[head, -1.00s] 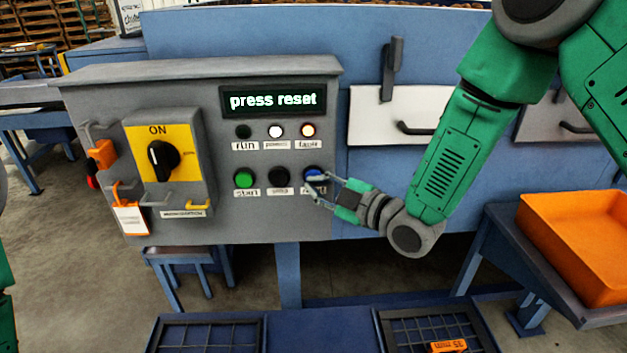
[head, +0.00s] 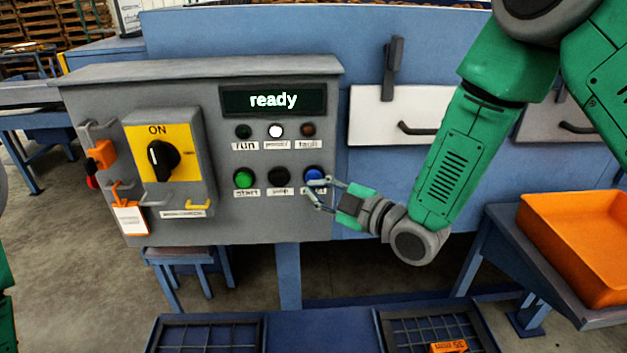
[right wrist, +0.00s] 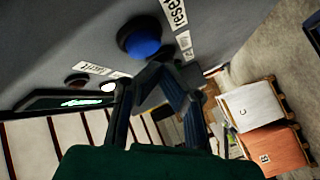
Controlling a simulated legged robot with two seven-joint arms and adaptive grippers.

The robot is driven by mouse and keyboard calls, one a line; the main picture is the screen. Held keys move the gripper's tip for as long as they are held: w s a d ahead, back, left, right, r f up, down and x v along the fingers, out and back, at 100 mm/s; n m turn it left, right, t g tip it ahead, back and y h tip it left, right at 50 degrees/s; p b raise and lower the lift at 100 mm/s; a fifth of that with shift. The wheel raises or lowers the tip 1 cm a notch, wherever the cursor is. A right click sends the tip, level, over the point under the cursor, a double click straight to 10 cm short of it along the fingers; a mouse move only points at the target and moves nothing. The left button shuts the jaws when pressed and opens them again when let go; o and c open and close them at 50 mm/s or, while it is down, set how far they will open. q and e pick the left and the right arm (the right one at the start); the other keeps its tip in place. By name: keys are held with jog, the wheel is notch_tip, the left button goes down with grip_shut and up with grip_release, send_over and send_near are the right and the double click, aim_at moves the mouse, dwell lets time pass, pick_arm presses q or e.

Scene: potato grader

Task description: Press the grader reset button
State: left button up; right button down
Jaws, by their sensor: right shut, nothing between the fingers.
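The blue reset button (head: 313,173) is at the right end of the lower button row on the grey control panel (head: 270,225). Its label is partly covered by my gripper in the head view. My right gripper (head: 319,194) is shut and empty, with its fingertips just below and in front of the button. In the right wrist view the blue button (right wrist: 141,42) shows whole beyond the fingertips (right wrist: 160,75), seemingly a little apart from them. The panel display (head: 273,100) reads "ready". The white lamp (head: 276,131) is lit; the fault lamp (head: 308,131) is dark. My left gripper is out of view.
A green start button (head: 244,179) and a black button (head: 279,176) sit left of the blue one. A yellow-plated rotary switch (head: 163,160) at ON protrudes further left. An orange tray (head: 570,240) stands at right.

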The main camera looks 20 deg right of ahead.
jog(key=shift+s, duration=0.15)
jog(key=shift+s+a, duration=0.25)
jog(key=shift+s, duration=0.95)
jog(key=shift+s+a, duration=0.25)
jog(key=shift+s, duration=0.9)
jog(key=s+d+f+m+g+h+b, duration=0.2)
jog(key=s+f+m, duration=0.1)
jog(key=f, duration=0.6)
jog(key=s+d+f+m+g+h+b, duration=0.2)
jog(key=s+f+b, duration=0.15)
jog(key=f, duration=0.45)
jog(key=s+d+f+m+g+h+b, duration=0.2)
jog(key=s+d+f+m, duration=0.15)
jog(key=f, duration=0.55)
jog(key=s+d+f+m+g+h+b, duration=0.2)
jog(key=s+d+f+m+g, duration=0.1)
jog(key=s+f, duration=0.4)
jog(key=s+d+f+m+g+h+b, duration=0.1)
jog(key=s+d+f+m+g+b, duration=0.2)
jog(key=s+f, duration=0.5)
jog(key=s+d+m+g, duration=0.1)
jog(key=s, duration=0.5)
jog(key=shift+f+m+h, duration=0.2)
jog(key=shift+m+h, duration=0.15)
jog(key=shift+h, duration=0.05)
